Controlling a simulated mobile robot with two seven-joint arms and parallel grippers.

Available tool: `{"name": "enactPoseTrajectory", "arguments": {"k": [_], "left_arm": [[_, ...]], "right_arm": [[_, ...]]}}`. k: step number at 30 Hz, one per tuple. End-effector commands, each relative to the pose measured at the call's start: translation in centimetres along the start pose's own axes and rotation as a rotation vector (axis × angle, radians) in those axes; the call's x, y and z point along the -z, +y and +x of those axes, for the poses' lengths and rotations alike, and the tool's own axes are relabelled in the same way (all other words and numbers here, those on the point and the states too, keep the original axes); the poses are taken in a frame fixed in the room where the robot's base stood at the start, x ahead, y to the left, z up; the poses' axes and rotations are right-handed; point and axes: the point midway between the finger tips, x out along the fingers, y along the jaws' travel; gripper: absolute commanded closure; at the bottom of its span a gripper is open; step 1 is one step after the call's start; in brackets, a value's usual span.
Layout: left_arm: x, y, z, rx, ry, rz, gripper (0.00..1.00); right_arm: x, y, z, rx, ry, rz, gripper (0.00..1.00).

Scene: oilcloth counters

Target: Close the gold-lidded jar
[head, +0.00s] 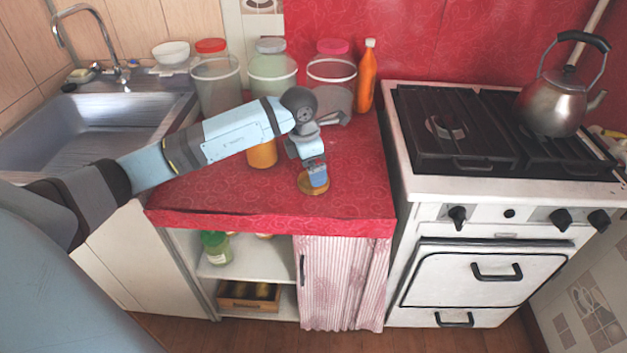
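An amber-orange jar (262,155) stands on the red oilcloth counter. My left arm passes in front of its upper part, so its mouth is hidden. A round gold lid (312,188) is on or just above the counter, to the right of the jar and nearer the front edge. My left gripper (316,180) points down directly over the lid, with its fingertips at it. Whether the fingers are closed on the lid is too small to tell. My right gripper is not in view.
Several large jars with red, grey and pink lids (332,47) and an orange bottle (367,78) stand along the back. A grey object (337,100) lies in front of them. The stove (500,190) with a kettle (556,105) is right, the sink (80,135) left. The counter's front is clear.

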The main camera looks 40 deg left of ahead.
Motion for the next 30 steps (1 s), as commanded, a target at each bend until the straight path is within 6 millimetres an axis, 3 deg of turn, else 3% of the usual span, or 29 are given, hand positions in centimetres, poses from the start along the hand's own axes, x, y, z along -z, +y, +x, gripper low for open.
{"name": "enactPoseTrajectory", "arguments": {"k": [9,20,25,30], "left_arm": [[0.2,0.3,4.5,0.001,0.002,-0.001,0.00],[0.2,0.3,4.7,0.000,0.000,0.000,0.00],[0.2,0.3,4.7,0.000,0.001,0.000,0.39],[0.2,0.3,4.7,0.000,0.001,0.000,0.39]], "right_arm": [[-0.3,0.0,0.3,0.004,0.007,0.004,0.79],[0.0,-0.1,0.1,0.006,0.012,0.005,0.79],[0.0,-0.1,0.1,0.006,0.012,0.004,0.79],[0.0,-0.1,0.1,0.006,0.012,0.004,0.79]]}}
